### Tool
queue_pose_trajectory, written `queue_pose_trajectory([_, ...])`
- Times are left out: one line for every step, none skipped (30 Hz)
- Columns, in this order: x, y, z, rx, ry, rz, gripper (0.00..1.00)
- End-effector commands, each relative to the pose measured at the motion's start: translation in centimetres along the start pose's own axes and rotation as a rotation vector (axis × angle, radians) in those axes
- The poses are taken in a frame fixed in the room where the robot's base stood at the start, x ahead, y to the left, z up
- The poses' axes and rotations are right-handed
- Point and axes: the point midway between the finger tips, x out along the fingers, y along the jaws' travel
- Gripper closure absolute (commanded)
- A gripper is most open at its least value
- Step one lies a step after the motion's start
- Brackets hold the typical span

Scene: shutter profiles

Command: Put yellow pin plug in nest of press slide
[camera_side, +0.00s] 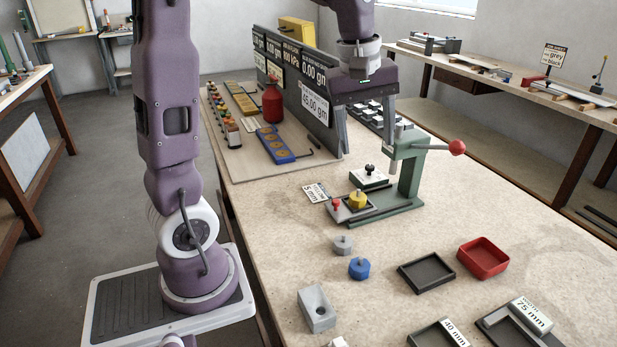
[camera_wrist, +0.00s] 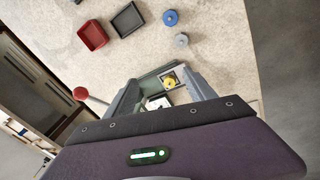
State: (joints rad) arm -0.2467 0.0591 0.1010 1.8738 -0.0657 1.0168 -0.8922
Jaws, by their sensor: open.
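The yellow pin plug (camera_side: 357,199) stands upright at the front part of the green press (camera_side: 408,178), on the grey press slide (camera_side: 343,213). Whether it sits down in the nest or only on top cannot be told. A small red knob (camera_side: 336,203) is beside it. In the wrist view the yellow plug (camera_wrist: 170,81) shows on the pale square slide (camera_wrist: 181,73), between my finger lines. My gripper (camera_side: 367,138) is open and empty, above and behind the slide near the press column. It also shows in the wrist view (camera_wrist: 162,88).
The press lever ends in a red ball (camera_side: 457,147). A white block with a black knob (camera_side: 369,177) stands behind the slide. Grey (camera_side: 343,245) and blue (camera_side: 359,268) plugs, a black tray (camera_side: 427,273) and a red tray (camera_side: 483,258) lie in front. A dark sign panel (camera_side: 300,80) stands behind.

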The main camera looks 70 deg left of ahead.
Motion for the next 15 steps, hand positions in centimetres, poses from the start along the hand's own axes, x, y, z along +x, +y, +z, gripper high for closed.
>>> queue_pose_trajectory([-2.2,-1.8,3.4,0.199,0.022,0.052,0.36])
queue_pose_trajectory([-3.1,-3.1,5.3,0.330,0.038,0.077,0.36])
queue_pose_trajectory([-3.9,-4.9,7.6,0.499,0.064,0.108,0.36])
queue_pose_trajectory([-4.3,-6.3,9.1,0.618,0.086,0.130,0.36])
queue_pose_trajectory([-4.5,-7.7,10.5,0.731,0.107,0.147,0.36])
queue_pose_trajectory([-4.5,-9.4,11.9,0.866,0.138,0.165,0.36])
queue_pose_trajectory([-4.4,-10.5,12.8,0.953,0.160,0.176,0.36])
queue_pose_trajectory([-4.2,-11.5,13.5,1.029,0.179,0.184,0.36])
queue_pose_trajectory([-4.0,-12.6,14.2,1.112,0.201,0.192,0.36])
queue_pose_trajectory([-3.8,-13.2,14.6,1.161,0.215,0.197,0.36])
queue_pose_trajectory([-3.6,-13.6,14.8,1.198,0.226,0.200,0.36])
queue_pose_trajectory([-3.5,-14.0,15.1,1.232,0.236,0.202,0.36])
queue_pose_trajectory([-3.4,-14.2,15.2,1.248,0.240,0.202,0.36])
queue_pose_trajectory([-3.3,-14.3,15.2,1.257,0.242,0.202,0.36])
queue_pose_trajectory([-3.3,-14.4,15.3,1.262,0.243,0.201,0.36])
